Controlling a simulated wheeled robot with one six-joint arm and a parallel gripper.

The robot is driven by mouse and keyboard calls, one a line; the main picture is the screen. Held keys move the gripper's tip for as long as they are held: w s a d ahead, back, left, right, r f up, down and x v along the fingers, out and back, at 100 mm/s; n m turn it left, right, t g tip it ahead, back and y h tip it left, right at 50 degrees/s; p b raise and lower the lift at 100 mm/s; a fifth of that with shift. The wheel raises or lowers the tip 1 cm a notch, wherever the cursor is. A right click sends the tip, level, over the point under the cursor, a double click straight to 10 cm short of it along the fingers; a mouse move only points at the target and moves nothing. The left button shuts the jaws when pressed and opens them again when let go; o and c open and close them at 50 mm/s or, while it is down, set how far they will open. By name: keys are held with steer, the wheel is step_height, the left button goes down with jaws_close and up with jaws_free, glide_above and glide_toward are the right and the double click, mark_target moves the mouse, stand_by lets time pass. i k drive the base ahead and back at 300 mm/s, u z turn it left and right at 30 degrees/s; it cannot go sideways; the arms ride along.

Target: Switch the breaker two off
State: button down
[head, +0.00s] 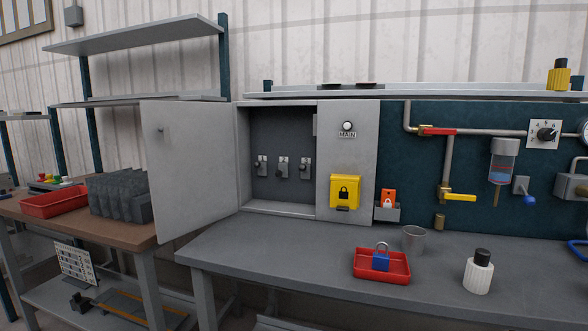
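An open grey electrical cabinet (278,208) stands at the back of the grey workbench. Its door (193,165) is swung out to the left. Inside, three breakers sit in a row on the dark back panel: a left one (262,166), a middle one (283,168) and a right one (305,168). Each has a small dark lever on a light plate. Their numbers cannot be read, and the lever positions are too small to tell surely. No part of my gripper shows in the head view.
The right cabinet panel carries a MAIN knob (347,127) and a yellow lock box (344,191). On the workbench (300,255) stand a red tray (382,277) with a blue padlock (381,262), a grey cup (413,239) and a white bottle (479,274). The bench before the breakers is clear.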

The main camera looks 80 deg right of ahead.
mark_target(278, 173)
steer(key=z, duration=1.65)
